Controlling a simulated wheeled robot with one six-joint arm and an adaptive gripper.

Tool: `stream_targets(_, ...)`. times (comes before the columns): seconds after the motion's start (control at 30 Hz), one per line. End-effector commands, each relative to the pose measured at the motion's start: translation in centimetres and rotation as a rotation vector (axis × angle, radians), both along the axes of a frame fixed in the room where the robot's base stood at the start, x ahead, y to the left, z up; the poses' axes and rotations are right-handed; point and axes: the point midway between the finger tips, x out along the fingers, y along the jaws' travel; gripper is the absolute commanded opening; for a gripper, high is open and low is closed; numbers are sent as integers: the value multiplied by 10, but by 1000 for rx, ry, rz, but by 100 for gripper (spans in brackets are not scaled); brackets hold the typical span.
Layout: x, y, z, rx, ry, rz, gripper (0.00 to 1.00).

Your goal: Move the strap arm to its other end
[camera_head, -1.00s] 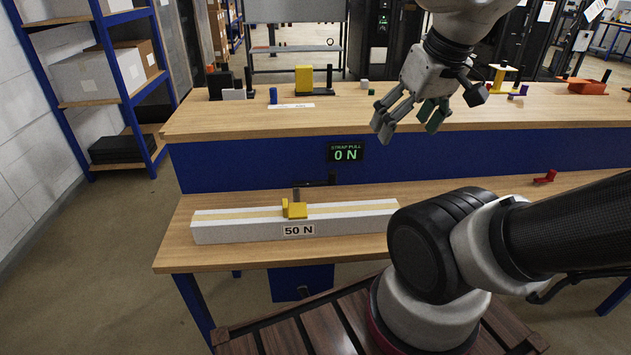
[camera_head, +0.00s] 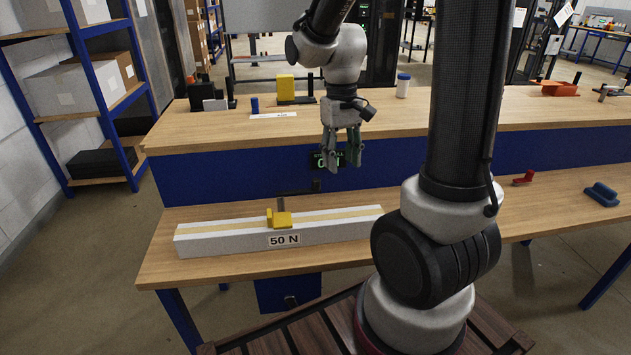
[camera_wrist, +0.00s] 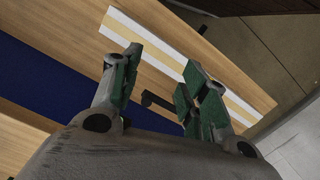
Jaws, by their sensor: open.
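A long white box (camera_head: 220,240) with a tan strip along its top and a "50 N" label lies on the lower bench. A thin dark arm (camera_head: 296,193), which looks like the strap arm, reaches from beside the block towards the blue panel behind. My gripper (camera_head: 342,160) is open and empty, pointing down above and right of the yellow block. In the wrist view, my gripper (camera_wrist: 161,62) has its fingers apart.
The strap pull display (camera_head: 318,161) is partly hidden by my gripper. The raised shelf (camera_head: 215,125) holds a yellow part (camera_head: 285,86), a blue cylinder (camera_head: 254,105) and a white jar (camera_head: 403,86). A red part (camera_head: 523,178) and a blue part (camera_head: 602,194) lie on the lower bench's right.

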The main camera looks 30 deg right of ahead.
Motion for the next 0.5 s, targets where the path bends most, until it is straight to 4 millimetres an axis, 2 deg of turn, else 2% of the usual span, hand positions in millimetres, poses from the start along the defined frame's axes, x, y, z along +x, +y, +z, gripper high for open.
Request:
stream_targets(0.03,16,1,-18,-1,26,-6,44)
stream_targets(0.1,38,2,-38,-3,42,-15,44)
stream_targets(0.2,67,3,-61,-5,39,-30,44)
stream_targets(0.27,85,3,-70,-5,20,-41,44)
stream_targets(0.33,111,4,-65,-4,-44,-56,44)
stream_targets(0.4,121,4,-64,-3,-80,-71,44)
stream_targets(0.5,122,4,-75,-3,-85,-80,44)
